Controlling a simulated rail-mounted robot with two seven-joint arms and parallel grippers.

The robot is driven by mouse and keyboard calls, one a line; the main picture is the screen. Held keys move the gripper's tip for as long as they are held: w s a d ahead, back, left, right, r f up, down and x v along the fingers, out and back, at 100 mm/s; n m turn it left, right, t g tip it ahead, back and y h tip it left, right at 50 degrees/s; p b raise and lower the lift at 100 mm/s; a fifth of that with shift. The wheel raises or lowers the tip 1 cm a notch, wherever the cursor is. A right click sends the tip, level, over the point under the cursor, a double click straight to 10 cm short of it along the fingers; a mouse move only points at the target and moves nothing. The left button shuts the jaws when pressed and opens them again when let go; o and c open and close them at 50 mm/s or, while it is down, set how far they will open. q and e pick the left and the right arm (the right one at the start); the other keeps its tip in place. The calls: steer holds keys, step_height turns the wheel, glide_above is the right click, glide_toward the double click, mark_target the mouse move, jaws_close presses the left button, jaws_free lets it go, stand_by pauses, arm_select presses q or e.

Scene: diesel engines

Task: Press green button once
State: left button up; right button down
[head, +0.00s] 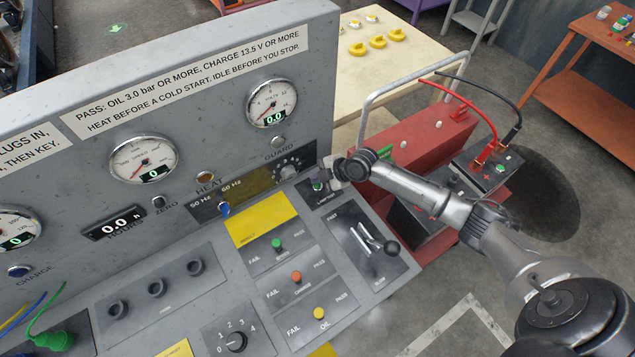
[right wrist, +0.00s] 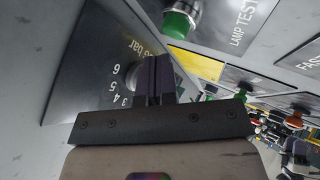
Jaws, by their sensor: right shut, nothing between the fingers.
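The green button (right wrist: 182,20) has a silver collar and sits beside the LAMP TEST label in the right wrist view, just beyond and right of my fingertips. In the head view the small lamp test button (head: 317,185) is partly covered by my right gripper (head: 328,172). My right gripper (right wrist: 155,78) is shut and empty, its dark fingers close to the panel near a numbered dial (right wrist: 132,78). The fingers appear apart from the button; the exact gap cannot be told. My left gripper is not in view.
The grey console (head: 205,260) carries gauges, a green-tipped toggle (head: 277,244), an orange one (head: 296,277), a yellow one (head: 319,313), and a lever (head: 391,247). A red cart (head: 425,150) with a battery (head: 492,170) stands right of it, near my right arm.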

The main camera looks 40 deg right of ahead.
mark_target(318, 186)
steer(key=shift+r, duration=0.1)
step_height(318, 186, up, 2)
steer(key=shift+r+p, duration=0.25)
steer(key=shift+p, duration=0.8)
steer(key=shift+r+p, duration=0.85)
steer(key=shift+r, duration=0.35)
